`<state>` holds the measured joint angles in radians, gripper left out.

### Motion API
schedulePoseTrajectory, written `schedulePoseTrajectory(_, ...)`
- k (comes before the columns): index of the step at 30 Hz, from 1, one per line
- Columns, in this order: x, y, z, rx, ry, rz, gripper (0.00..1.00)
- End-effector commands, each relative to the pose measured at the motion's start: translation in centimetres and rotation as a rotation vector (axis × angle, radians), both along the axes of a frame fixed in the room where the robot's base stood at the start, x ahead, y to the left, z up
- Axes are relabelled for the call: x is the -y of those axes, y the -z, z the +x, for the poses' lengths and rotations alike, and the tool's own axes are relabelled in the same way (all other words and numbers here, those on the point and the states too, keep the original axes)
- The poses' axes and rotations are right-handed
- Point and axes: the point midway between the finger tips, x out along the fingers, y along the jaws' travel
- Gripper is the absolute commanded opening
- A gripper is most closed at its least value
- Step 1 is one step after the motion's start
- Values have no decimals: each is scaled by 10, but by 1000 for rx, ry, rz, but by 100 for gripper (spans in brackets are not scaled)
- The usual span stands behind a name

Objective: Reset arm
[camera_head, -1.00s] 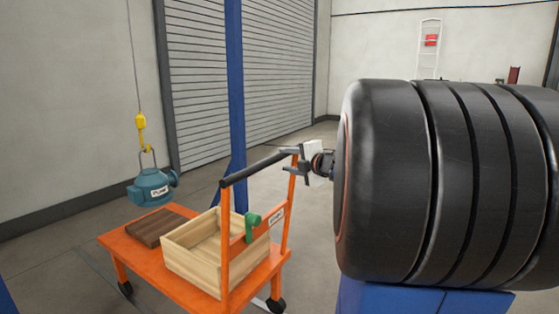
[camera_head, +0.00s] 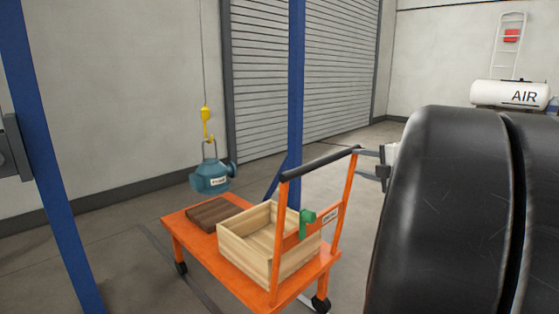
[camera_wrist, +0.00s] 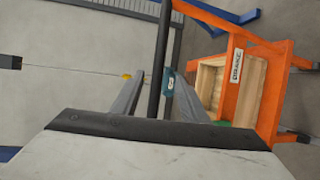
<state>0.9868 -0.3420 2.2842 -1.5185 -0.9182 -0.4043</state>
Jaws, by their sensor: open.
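My gripper (camera_head: 370,163) is open at the right end of the cart's black handle bar (camera_head: 318,163). In the wrist view the two grey fingers of my gripper (camera_wrist: 160,82) stand apart, and the black bar (camera_wrist: 164,45) runs lengthwise between them in the picture. I cannot tell whether they touch it. The orange cart (camera_head: 185,231) carries an open wooden box (camera_head: 243,256) and a dark brown block (camera_head: 214,214). A green part (camera_head: 306,221) shows at the box's right side. My wrist is partly hidden at the right.
A teal pump (camera_head: 210,179) hangs from a yellow hook (camera_head: 206,118) above the cart's far end. Blue posts (camera_head: 297,85) stand behind the cart and at left. A white AIR tank (camera_head: 505,94) is at the back right. Floor is open left of the cart.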

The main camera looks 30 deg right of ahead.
Motion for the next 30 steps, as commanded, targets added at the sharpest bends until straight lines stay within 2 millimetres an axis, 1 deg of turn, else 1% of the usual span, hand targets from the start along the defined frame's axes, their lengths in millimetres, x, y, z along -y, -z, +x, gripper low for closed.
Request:
schedulePoseTrajectory(7, -1, -1, 1, 4, 9, 4, 40)
schedulePoseTrajectory(10, -4, -6, 6, 23, 44, 24, 40)
schedulePoseTrajectory(15, -13, -18, 13, 80, 175, 126, 40)
schedulePoseTrajectory(19, -21, -20, 12, 114, 291, 242, 40)
schedulePoseTrajectory(23, -31, -13, 5, 128, 400, 377, 40)
schedulePoseTrajectory(26, -42, 0, -4, 119, 479, 488, 40)
schedulePoseTrajectory(30, -62, 25, -21, 84, 582, 652, 40)
